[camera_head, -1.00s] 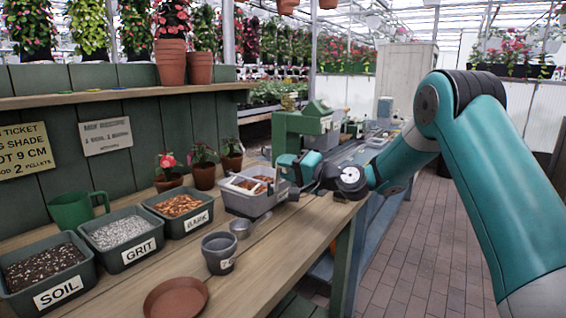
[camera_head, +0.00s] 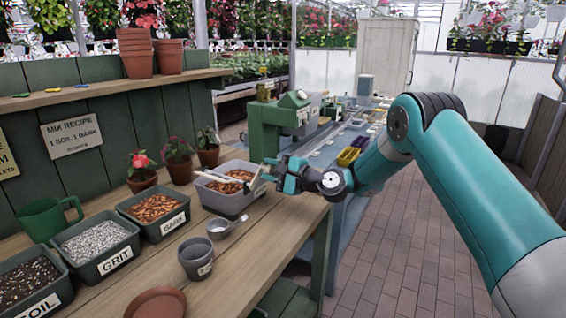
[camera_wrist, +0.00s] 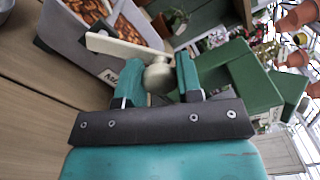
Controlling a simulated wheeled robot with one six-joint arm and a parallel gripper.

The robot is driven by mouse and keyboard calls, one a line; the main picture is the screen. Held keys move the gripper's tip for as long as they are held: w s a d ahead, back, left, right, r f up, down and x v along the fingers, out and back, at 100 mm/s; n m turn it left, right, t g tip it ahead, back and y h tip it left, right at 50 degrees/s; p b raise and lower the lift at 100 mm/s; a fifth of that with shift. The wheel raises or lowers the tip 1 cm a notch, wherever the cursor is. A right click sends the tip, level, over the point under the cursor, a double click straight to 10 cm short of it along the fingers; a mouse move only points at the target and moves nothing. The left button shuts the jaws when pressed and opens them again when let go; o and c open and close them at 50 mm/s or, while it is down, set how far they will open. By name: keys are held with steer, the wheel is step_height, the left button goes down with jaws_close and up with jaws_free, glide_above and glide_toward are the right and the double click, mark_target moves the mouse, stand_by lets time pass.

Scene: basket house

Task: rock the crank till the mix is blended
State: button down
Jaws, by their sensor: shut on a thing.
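The grey mixing tub (camera_head: 228,203) stands on the bench with brown bark-like mix (camera_head: 230,186) inside. A pale crank bar (camera_head: 257,178) slants at the tub's right side; in the wrist view the crank bar (camera_wrist: 128,51) ends near a round beige knob (camera_wrist: 158,76). My gripper (camera_head: 277,177) is beside the tub's right end. In the wrist view my gripper (camera_wrist: 155,82) has its teal fingers on either side of the knob, shut on it. Part of the mix is hidden by the tub wall and crank.
Bins of bark (camera_head: 154,211), grit (camera_head: 98,243) and soil (camera_head: 30,285) line the bench. A grey pot (camera_head: 196,260) and a scoop (camera_head: 222,228) sit in front. Potted plants (camera_head: 177,160) stand behind; a green machine (camera_head: 280,125) stands beyond the tub.

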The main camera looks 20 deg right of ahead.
steer(key=shift+w+d+f+m, duration=0.1)
steer(key=shift+f+m, duration=0.05)
steer(key=shift+m, duration=0.15)
steer(key=c, duration=0.8)
jaws_free()
steer(key=shift+b+v, duration=3.1)
steer(key=shift+v, duration=5.65)
steer(key=shift+w, duration=0.1)
